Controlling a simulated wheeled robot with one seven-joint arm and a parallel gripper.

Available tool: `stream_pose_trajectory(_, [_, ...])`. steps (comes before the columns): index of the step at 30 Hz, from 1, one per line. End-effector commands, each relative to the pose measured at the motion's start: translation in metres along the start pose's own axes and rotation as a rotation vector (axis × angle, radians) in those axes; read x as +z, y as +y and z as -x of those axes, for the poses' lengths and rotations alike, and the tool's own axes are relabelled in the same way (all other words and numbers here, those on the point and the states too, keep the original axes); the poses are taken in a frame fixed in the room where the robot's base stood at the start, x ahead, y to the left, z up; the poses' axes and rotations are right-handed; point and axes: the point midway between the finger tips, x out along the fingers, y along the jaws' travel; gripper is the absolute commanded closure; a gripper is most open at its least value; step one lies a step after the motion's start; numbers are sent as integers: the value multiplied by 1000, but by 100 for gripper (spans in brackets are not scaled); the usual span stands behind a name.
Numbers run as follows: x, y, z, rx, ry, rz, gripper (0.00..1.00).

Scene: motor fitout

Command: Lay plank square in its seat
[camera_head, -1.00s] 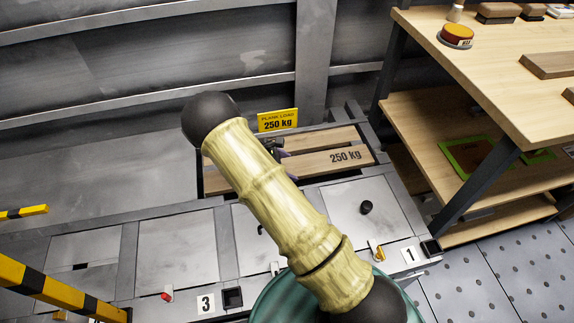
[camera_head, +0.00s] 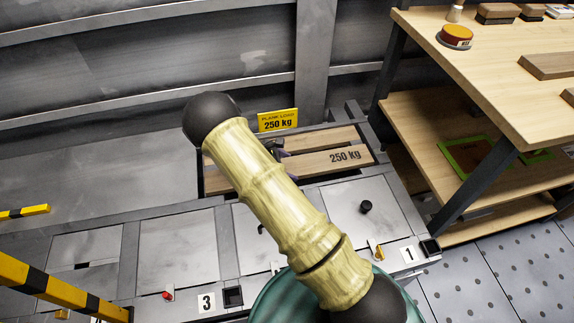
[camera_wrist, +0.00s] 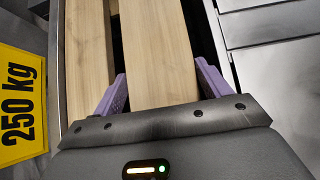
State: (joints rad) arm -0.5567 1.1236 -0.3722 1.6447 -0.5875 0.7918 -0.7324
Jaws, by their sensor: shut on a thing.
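The plank (camera_head: 318,165), marked "250 kg" near its right end, lies low in a recessed seat (camera_head: 372,134) in the grey deck, in front of a second plank (camera_head: 325,139). In the wrist view my gripper (camera_wrist: 161,72) has its purple fingers on either side of the plank (camera_wrist: 155,45), shut on it. The second plank (camera_wrist: 86,60) runs along its left side, with a dark gap showing between them near the top. Another dark gap lies along the held plank's right side. In the head view my arm hides the planks' left-middle part and most of the gripper.
A yellow "PLANK LOAD 250 kg" sign (camera_head: 278,121) stands behind the seat. Grey deck panels (camera_head: 177,247) lie in front. A wooden workbench (camera_head: 490,70) stands at right. A yellow-black striped bar (camera_head: 60,287) crosses the lower left.

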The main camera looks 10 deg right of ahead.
Motion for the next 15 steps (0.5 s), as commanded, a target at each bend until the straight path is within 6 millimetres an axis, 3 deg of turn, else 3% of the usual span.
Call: stream_pose_trajectory(15, [-3, 0, -4, 1, -1, -1, 64])
